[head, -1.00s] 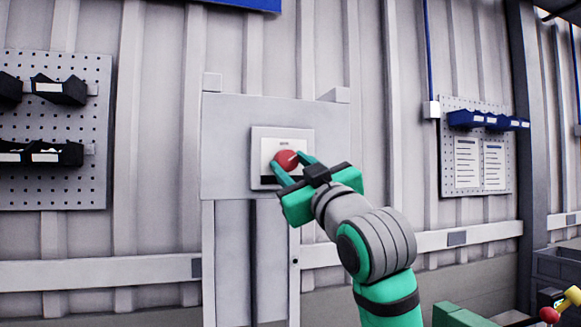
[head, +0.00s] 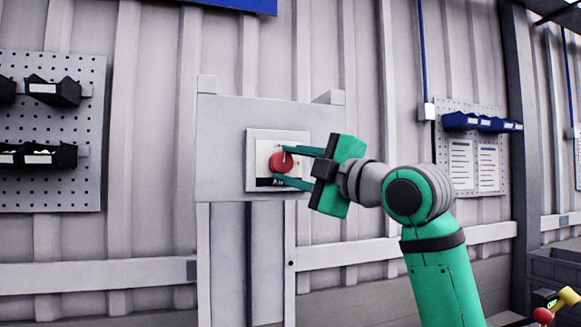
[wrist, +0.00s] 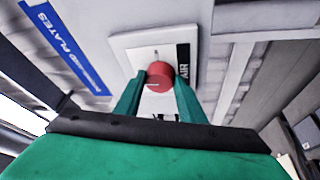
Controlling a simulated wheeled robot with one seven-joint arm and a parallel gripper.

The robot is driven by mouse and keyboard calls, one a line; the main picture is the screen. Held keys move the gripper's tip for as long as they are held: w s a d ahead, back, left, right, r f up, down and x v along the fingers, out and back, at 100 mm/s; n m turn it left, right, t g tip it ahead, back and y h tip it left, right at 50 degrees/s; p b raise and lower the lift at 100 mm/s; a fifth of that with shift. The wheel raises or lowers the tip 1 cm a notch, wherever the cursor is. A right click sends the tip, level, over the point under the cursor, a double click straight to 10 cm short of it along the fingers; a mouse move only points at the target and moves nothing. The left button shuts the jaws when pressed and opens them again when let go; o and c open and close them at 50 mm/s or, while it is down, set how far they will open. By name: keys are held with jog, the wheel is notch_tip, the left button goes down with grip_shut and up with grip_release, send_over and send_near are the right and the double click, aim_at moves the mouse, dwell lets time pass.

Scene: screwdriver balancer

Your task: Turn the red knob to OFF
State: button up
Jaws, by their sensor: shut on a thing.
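The red knob (head: 279,163) is on a small white panel (head: 249,147) on a grey cabinet face. It also shows in the wrist view (wrist: 160,75). The panel has a dark strip (wrist: 183,62) reading "AIR". My gripper (head: 282,166) reaches in from the right, with one green finger above the knob and one below. The fingers are shut on the knob's sides. The knob's white pointer (head: 284,155) points roughly up in the head view. Small print on the panel is too blurred to read, and the fingers cover part of it.
The grey cabinet (head: 222,170) stands against a ribbed wall. A pegboard with dark bins (head: 52,91) hangs on the left, and one with blue bins (head: 480,122) on the right. Space in front of the cabinet looks clear apart from my arm.

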jog(key=shift+r+n+g, duration=0.1)
jog(key=shift+n+g, duration=0.2)
jog(key=shift+n, duration=0.3)
jog(key=o, duration=1)
jog(key=shift+d, duration=0.1)
jog(key=shift+v, duration=5.4)
jog(key=shift+r, duration=0.1)
